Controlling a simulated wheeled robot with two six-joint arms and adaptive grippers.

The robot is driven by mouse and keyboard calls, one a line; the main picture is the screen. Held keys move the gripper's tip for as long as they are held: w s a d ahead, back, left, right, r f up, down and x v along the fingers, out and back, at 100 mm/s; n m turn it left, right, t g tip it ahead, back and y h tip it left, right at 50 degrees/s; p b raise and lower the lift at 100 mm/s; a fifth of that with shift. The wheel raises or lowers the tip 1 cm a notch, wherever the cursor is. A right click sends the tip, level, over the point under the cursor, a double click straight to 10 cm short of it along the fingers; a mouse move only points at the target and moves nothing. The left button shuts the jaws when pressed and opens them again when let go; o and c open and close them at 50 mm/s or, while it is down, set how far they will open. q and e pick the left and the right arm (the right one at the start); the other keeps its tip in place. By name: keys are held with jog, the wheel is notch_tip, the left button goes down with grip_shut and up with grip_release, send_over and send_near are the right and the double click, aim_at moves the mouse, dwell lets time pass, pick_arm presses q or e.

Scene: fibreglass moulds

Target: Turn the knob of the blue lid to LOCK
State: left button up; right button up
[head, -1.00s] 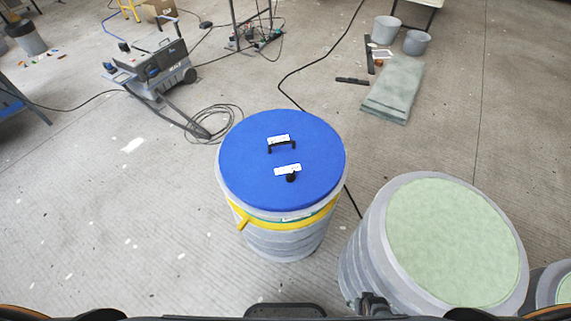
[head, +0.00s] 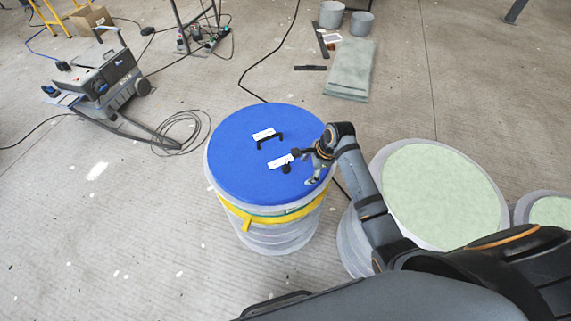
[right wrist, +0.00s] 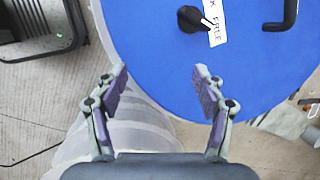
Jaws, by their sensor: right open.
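The blue lid (head: 245,170) sits on a grey drum with a yellow band. Its black knob (head: 287,169) lies on the lid's near right part, beside a white label (head: 281,161). In the right wrist view the knob (right wrist: 192,19) is at the top, with a white pointer line reaching toward the label (right wrist: 217,28), where "FREE" is readable and the rest is cut off. My right gripper (head: 307,167) is over the lid's right edge, just right of the knob. In the wrist view its fingers (right wrist: 160,78) are apart and empty, short of the knob. My left gripper is not in view.
A black handle (head: 270,140) with another label stands on the lid beyond the knob. A drum with a pale green top (head: 440,190) stands to the right, beneath my right arm. A grey machine (head: 105,85) and coiled cable lie at left on open floor.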

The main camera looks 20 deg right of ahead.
aim_at(287, 165)
jog(key=w+a+r+m, duration=0.2)
jog(key=w+r+m, duration=0.3)
jog(key=shift+y, duration=0.5)
jog(key=x, duration=1)
jog(key=shift+s, duration=0.3)
jog(key=c, duration=1.2)
